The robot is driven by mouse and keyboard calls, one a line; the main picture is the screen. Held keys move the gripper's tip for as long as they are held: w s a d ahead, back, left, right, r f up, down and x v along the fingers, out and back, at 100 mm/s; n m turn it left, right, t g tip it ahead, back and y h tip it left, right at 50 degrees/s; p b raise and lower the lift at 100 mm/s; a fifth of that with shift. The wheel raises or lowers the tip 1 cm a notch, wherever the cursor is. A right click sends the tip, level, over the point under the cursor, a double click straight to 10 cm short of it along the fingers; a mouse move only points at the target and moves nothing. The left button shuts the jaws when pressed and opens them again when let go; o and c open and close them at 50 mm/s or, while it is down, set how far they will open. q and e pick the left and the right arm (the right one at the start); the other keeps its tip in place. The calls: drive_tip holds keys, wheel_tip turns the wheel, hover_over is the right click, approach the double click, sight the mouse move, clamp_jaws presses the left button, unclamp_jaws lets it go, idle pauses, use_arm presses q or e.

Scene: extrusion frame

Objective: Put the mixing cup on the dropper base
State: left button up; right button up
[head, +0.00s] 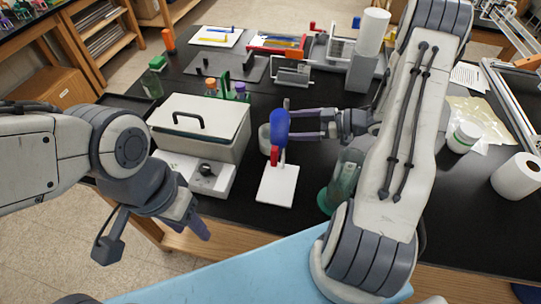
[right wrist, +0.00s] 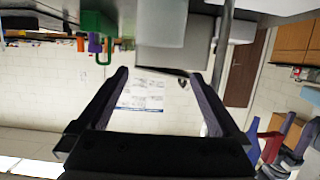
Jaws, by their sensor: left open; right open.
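The dropper base (head: 277,187) is a flat white plate near the front of the black table, with a post carrying a red part (head: 275,156) and a blue bulb (head: 280,128). A pale round cup (head: 264,139), which looks like the mixing cup, stands behind it, partly hidden by the blue bulb. My right gripper (head: 296,125) is open and points left, its fingertips just right of the blue bulb; I cannot tell if they touch. The right wrist view shows its spread fingers (right wrist: 170,105) with nothing held between them. My left gripper (head: 197,225) is open and empty over the front edge.
A green bottle (head: 340,185) is close to my right arm. A green rack (head: 225,88) stands behind.

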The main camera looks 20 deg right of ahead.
sight(261, 133)
wheel_tip(261, 133, down, 3)
drive_tip(key=shift+b, duration=0.8)
drive_tip(key=shift+a+f, duration=0.1)
drive_tip(key=shift+f, duration=0.05)
drive_tip(key=p+x, duration=0.1)
drive_tip(key=x, duration=0.3)
drive_tip(key=shift+w+a, duration=0.2)
drive_tip(key=p+x, duration=0.2)
drive_tip(key=x, duration=0.2)
drive_tip(key=shift+w+a+f, duration=0.2)
drive_tip(key=shift+w+f, duration=0.05)
drive_tip(key=shift+w, duration=0.05)
drive_tip(key=shift+w+a+f, duration=0.25)
drive_tip(key=shift+a, duration=0.1)
drive_tip(key=c, duration=1.2)
drive_tip(key=shift+c, duration=0.2)
drive_tip(key=shift+r, duration=0.15)
